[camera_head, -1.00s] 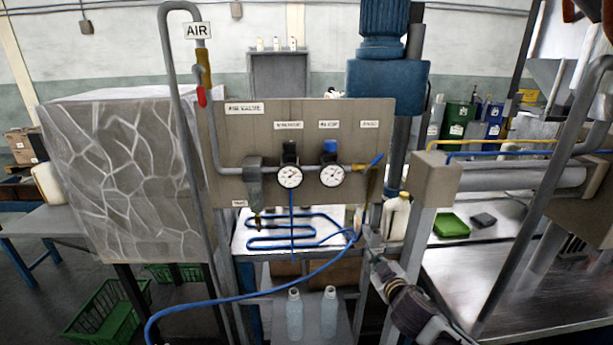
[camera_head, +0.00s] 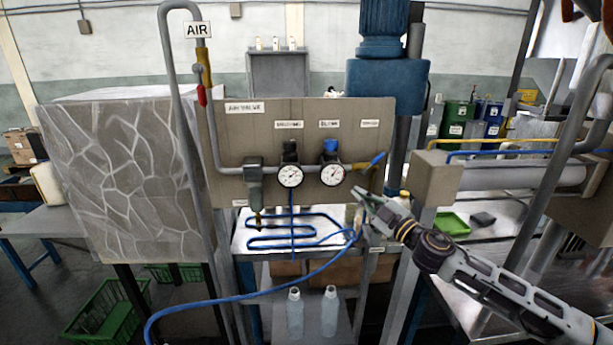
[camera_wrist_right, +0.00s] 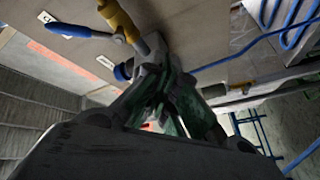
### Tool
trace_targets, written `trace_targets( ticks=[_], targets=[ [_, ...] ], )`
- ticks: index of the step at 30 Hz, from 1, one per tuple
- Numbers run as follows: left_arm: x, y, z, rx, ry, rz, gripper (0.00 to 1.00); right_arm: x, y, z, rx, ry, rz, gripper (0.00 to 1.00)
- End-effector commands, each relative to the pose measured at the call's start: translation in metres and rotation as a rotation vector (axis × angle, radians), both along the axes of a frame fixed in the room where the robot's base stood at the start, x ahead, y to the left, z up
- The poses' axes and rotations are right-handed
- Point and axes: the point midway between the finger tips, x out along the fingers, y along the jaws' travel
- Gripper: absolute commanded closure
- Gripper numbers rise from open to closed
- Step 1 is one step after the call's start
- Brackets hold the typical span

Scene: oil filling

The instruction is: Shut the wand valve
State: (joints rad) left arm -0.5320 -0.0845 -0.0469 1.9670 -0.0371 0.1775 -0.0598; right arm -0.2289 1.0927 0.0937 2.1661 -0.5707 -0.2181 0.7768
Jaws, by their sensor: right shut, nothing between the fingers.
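The wand valve (camera_head: 361,166) has a yellow body and a blue lever (camera_head: 377,158) at the right end of the grey pipe on the panel. The lever slants up to the right. In the right wrist view, the blue lever (camera_wrist_right: 68,29) and yellow body (camera_wrist_right: 118,20) show at the upper left. My right gripper (camera_head: 359,199) is below the valve in the head view, its fingers together and empty. In the wrist view its green-padded fingers (camera_wrist_right: 160,85) are close to the fitting under the yellow body; I cannot tell whether they touch it. My left gripper is out of view.
The panel (camera_head: 230,140) carries two round gauges (camera_head: 290,176). A red-handled air valve (camera_head: 201,95) is at the left. A blue hose (camera_head: 270,294) loops below the panel. A blue motor column (camera_head: 386,90) stands behind. Two bottles (camera_head: 329,311) stand on the lower shelf.

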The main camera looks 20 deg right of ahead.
Motion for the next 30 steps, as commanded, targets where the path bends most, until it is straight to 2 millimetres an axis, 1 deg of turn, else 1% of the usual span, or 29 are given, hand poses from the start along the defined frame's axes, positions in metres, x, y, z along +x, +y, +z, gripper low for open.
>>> trace_targets(
  ticks=[1,3,12,24,30],
  targets=[
    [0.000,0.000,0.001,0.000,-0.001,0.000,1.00,0.001,0.003,0.008,-0.023,-0.010,0.025,1.00],
    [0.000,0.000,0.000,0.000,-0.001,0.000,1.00,0.002,0.007,0.017,-0.053,-0.021,0.059,1.00],
    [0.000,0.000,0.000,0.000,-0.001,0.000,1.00,0.001,0.023,0.048,-0.176,-0.040,0.196,1.00],
    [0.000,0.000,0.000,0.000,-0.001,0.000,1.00,-0.005,0.041,0.079,-0.365,-0.010,0.358,1.00],
    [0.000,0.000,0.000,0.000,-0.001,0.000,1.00,-0.009,0.045,0.090,-0.468,0.031,0.424,1.00]
  ],
)
